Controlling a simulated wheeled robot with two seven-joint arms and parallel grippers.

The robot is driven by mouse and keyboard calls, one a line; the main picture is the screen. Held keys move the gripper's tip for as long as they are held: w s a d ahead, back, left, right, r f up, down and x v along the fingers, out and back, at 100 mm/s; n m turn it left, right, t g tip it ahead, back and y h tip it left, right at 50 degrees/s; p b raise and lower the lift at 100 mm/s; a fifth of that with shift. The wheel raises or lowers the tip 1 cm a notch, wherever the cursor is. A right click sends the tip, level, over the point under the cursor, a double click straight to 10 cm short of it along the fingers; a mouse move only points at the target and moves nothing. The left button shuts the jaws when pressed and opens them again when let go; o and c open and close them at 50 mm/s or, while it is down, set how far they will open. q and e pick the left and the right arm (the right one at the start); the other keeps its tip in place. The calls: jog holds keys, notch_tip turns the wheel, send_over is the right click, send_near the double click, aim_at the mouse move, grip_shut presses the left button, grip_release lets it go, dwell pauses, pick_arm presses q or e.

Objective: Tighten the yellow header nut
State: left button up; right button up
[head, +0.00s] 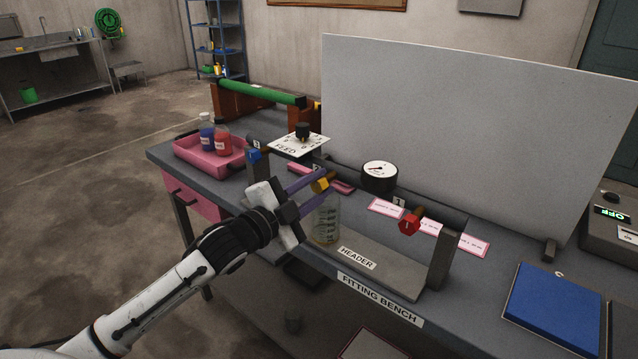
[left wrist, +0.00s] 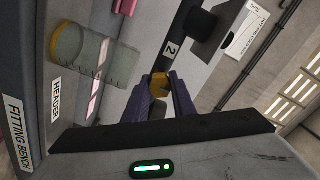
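The yellow header nut (head: 319,186) sits on the header pipe between a blue nut (head: 255,155) and a red nut (head: 409,225). My left gripper (head: 322,184) reaches in from the left with its two purple fingers on either side of the yellow nut. In the left wrist view the yellow nut (left wrist: 177,98) fills the gap between the fingertips, and the gripper looks shut on it. A tag reading 2 (left wrist: 171,47) shows just beyond the nut. The fingers hide part of the nut. My right gripper is not in view.
A glass jar (head: 327,220) stands below the yellow nut, close to my fingers. A round gauge (head: 380,177) and a FEED dial (head: 301,144) stand behind. A pink tray (head: 205,158) with bottles is at the left, a blue folder (head: 553,307) at the right.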

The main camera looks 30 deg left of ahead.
pick_arm(q)
jog(key=o, duration=0.5)
jog(key=s, duration=0.7)
jog(key=shift+a, duration=0.3)
jog(key=s, duration=1)
jog(key=shift+a+b, duration=0.35)
jog(key=shift+b, duration=0.05)
